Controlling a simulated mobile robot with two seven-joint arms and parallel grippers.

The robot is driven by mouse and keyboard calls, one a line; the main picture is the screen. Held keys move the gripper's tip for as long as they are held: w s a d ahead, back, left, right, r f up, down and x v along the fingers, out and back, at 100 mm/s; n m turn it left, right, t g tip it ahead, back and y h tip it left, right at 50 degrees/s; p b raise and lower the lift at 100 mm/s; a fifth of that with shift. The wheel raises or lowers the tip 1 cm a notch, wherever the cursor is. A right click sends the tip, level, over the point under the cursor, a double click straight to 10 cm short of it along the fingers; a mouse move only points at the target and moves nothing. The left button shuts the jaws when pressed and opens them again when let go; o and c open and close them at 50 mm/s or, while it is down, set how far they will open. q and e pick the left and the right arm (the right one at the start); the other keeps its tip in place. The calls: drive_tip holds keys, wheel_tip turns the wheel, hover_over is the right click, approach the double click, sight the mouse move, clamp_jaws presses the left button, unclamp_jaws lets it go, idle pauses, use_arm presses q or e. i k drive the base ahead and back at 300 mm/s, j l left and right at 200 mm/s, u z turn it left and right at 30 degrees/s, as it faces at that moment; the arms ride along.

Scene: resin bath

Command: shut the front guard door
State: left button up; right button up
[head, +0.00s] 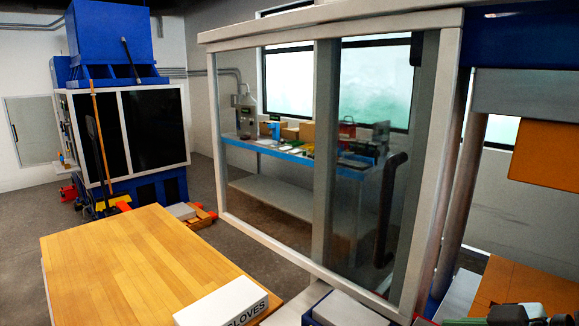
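The front guard door (355,120) is a tall clear panel with a grey vertical edge strip and a curved black handle (388,210). It stands within a pale metal frame (213,140) right of the middle in the head view. The panel overlaps the right part of this frame. To the right of the frame's right post (435,180), machine parts show with no clear panel seen in front of them. I cannot tell exactly how far the door stands from its closed edge. Neither of my grippers can be made out.
A wooden-topped table (120,265) with a white box marked GLOVES (222,302) fills the lower left. A blue-and-black machine (125,130) stands behind it. A blue bench (265,152) with clutter shows through the glass. An orange block (545,155) hangs at right.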

sight(450, 21)
drive_tip(key=k, duration=1)
